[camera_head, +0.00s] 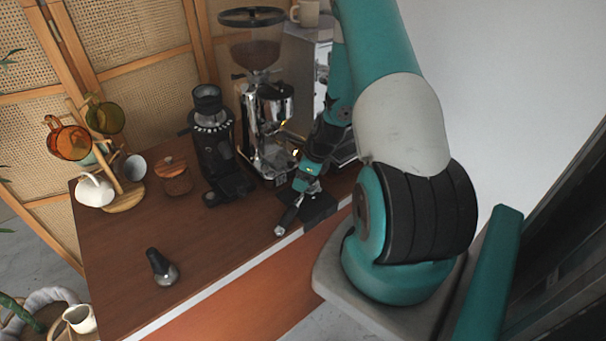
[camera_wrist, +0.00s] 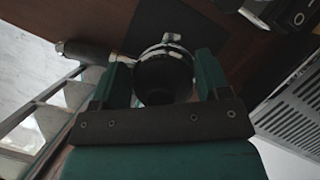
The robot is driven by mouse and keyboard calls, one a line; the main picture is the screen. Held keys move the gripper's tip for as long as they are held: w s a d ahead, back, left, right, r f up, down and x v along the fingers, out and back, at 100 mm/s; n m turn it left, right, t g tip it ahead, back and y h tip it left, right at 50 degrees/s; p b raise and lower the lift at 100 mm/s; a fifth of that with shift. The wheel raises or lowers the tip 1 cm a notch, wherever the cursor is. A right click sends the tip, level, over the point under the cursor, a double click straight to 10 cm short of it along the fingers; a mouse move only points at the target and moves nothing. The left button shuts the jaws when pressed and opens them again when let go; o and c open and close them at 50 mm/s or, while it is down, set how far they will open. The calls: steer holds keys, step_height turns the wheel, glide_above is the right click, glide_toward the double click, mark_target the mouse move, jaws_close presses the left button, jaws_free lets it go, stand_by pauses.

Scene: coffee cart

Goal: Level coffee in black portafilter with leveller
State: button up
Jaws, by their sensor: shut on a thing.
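My gripper (camera_head: 309,182) is low over the black mat (camera_head: 323,207) near the counter's front edge. In the wrist view its two teal fingers (camera_wrist: 163,74) are shut on a dark round piece, which looks like the leveller (camera_wrist: 163,86). The black portafilter (camera_head: 288,217) is at the mat under my gripper, its handle pointing to the front left. In the wrist view its dark handle (camera_wrist: 85,52) points left and its chrome head is just behind the leveller. The leveller hides the basket, so I cannot see the coffee or tell whether they touch.
A tamper (camera_head: 162,268) stands alone at the counter's front left. A black grinder (camera_head: 213,150), a chrome grinder (camera_head: 266,120) and an espresso machine (camera_head: 308,62) stand behind. A cup tree (camera_head: 124,195) and a wooden jar (camera_head: 174,177) are at left. The middle of the counter is clear.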

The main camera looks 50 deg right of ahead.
steer(key=shift+w+d+r+p, duration=0.15)
steer(key=shift+r+p, duration=0.6)
steer(key=shift+r, duration=0.45)
step_height(320, 180, up, 5)
steer(key=p, duration=0.3)
steer(key=shift+f+p, duration=0.1)
steer(key=shift+p, duration=0.3)
steer(key=shift+f, duration=0.1)
